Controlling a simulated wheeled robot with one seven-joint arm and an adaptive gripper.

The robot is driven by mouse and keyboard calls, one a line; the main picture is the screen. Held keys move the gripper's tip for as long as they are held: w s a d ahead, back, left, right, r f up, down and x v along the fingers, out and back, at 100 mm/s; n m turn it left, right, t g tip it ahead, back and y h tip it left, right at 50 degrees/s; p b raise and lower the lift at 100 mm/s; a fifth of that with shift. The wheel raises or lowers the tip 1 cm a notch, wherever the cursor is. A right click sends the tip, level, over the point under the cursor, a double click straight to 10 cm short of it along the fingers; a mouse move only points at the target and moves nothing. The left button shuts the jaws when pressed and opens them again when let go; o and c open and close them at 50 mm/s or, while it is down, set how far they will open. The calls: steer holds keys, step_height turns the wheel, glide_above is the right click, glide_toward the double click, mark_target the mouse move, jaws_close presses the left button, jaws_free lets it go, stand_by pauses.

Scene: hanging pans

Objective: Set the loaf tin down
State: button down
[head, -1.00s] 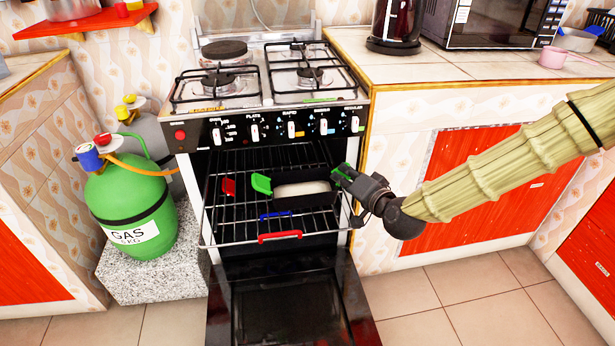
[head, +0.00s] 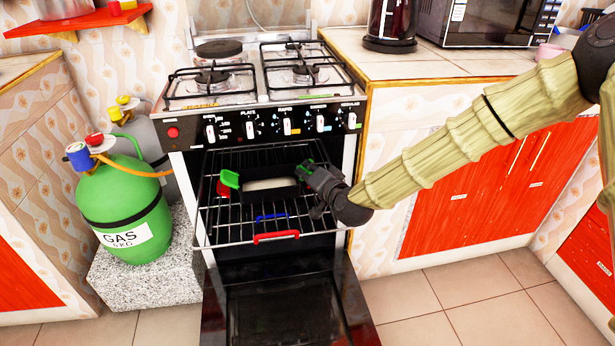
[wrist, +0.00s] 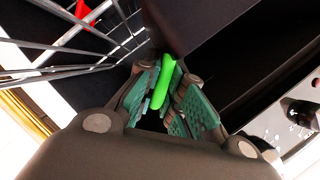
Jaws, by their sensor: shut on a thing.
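The loaf tin (head: 270,197) is dark with a pale filling and green handles, and sits inside the open oven, over the pulled-out wire rack (head: 225,238). I cannot tell whether its base touches the rack. My gripper (head: 306,168) reaches in from the right and is shut on the tin's right green handle. In the wrist view, the green handle (wrist: 164,82) lies between the fingers of my gripper (wrist: 165,95), with the dark tin wall (wrist: 190,25) beyond. The tin's left green handle (head: 230,179) is free.
The rack has a red front handle (head: 276,237) and a blue piece (head: 272,217). A red piece (head: 222,189) is left of the tin. The oven door (head: 285,315) hangs open below. A green gas bottle (head: 125,205) stands left, the counter (head: 440,70) right.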

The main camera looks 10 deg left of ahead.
steer(key=shift+f, duration=0.3)
steer(key=c, duration=1.5)
jaws_free()
steer(key=shift+s, duration=0.1)
steer(key=p+v, duration=0.2)
steer(key=v, duration=1)
